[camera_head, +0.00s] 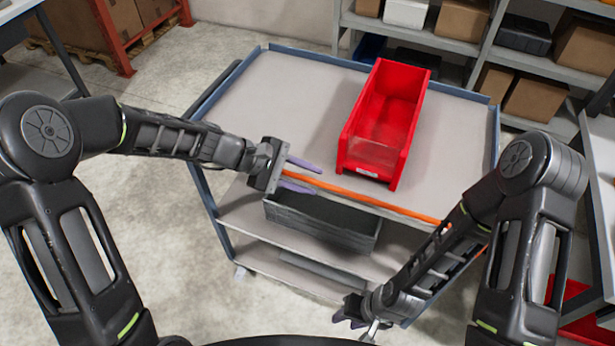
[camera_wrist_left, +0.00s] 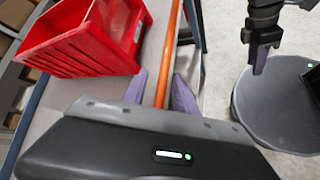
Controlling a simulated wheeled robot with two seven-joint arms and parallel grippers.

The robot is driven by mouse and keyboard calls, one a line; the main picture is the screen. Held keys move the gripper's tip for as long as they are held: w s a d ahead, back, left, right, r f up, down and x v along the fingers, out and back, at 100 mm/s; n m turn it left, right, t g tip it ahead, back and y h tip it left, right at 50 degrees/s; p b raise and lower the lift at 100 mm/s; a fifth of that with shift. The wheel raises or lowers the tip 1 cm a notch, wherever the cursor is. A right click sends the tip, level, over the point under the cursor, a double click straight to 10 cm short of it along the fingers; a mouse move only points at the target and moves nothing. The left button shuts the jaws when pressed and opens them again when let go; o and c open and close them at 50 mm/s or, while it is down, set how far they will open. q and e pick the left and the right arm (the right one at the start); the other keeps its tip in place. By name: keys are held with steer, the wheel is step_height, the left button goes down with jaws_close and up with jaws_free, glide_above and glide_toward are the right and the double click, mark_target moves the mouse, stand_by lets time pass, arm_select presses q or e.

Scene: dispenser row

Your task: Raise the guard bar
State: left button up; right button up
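The guard bar is an orange bar (camera_head: 375,201) running along the near edge of the cart's top, below the red bin. It also shows in the left wrist view (camera_wrist_left: 167,55). My left gripper (camera_head: 315,178) is at the bar's left part, with its purple fingers on either side of it. In the left wrist view, gaps show between the bar and both fingers (camera_wrist_left: 160,78), so the gripper is open around it. My right gripper (camera_head: 355,318) hangs low in front of the cart, apart from the bar. Its finger opening is unclear. My right forearm hides the bar's right end.
A red bin (camera_head: 383,120) stands on the cart's grey top (camera_head: 290,95). A dark tray (camera_head: 320,222) sits on the shelf below the bar. Shelves with boxes (camera_head: 465,20) stand behind the cart. The cart top left of the bin is clear.

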arm_select(q)
steer(key=b+v, duration=0.1)
steer(key=v, duration=0.6)
steer(key=shift+a+r, duration=0.25)
steer(key=shift+a, duration=0.05)
steer(key=shift+s, duration=0.1)
stand_by(0.3)
